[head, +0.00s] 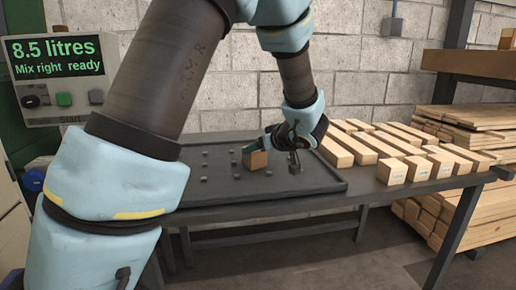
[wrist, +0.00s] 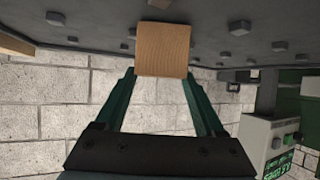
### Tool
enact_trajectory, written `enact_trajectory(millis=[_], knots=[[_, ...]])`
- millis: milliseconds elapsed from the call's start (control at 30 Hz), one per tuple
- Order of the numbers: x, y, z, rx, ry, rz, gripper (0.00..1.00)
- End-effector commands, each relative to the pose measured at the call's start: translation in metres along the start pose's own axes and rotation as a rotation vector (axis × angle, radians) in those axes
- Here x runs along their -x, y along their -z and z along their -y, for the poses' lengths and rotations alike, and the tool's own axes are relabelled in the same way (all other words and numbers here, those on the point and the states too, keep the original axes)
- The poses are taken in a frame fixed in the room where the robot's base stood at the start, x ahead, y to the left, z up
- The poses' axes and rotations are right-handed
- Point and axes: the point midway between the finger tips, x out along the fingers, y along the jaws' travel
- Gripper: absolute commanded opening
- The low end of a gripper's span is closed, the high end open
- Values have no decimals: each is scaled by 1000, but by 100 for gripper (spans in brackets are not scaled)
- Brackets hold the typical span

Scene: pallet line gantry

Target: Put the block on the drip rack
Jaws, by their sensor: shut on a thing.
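A small brown wooden block (head: 258,160) is at my gripper's fingertips, over the dark drip rack (head: 215,184) with its small raised studs. My gripper (head: 256,148) reaches in from the right and is shut on the block. In the wrist view the block (wrist: 162,50) sits between the green finger ends of my gripper (wrist: 160,75), with the rack's studded surface (wrist: 110,25) behind it. The block looks very close to the rack; I cannot tell whether its underside touches it.
Several long pale timbers (head: 345,149) lie on the bench right of the rack, near its raised edge. Stacked planks (head: 462,140) stand farther right. A control panel (head: 62,75) reading "8.5 litres, Mix right ready" is at left. A block wall (head: 345,60) stands behind.

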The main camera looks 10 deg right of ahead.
Motion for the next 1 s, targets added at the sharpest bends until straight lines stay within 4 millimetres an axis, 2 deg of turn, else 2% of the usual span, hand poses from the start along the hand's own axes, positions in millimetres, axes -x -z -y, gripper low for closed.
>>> enact_trajectory(millis=[500, 533, 767, 1000], knots=[[-3, -5, 0, 2, 0, -1, 4], [-2, -4, 0, 1, 0, 0, 75], [-2, -4, 0, 1, 0, 0, 100], [-2, -3, 0, 1, 0, 0, 100]])
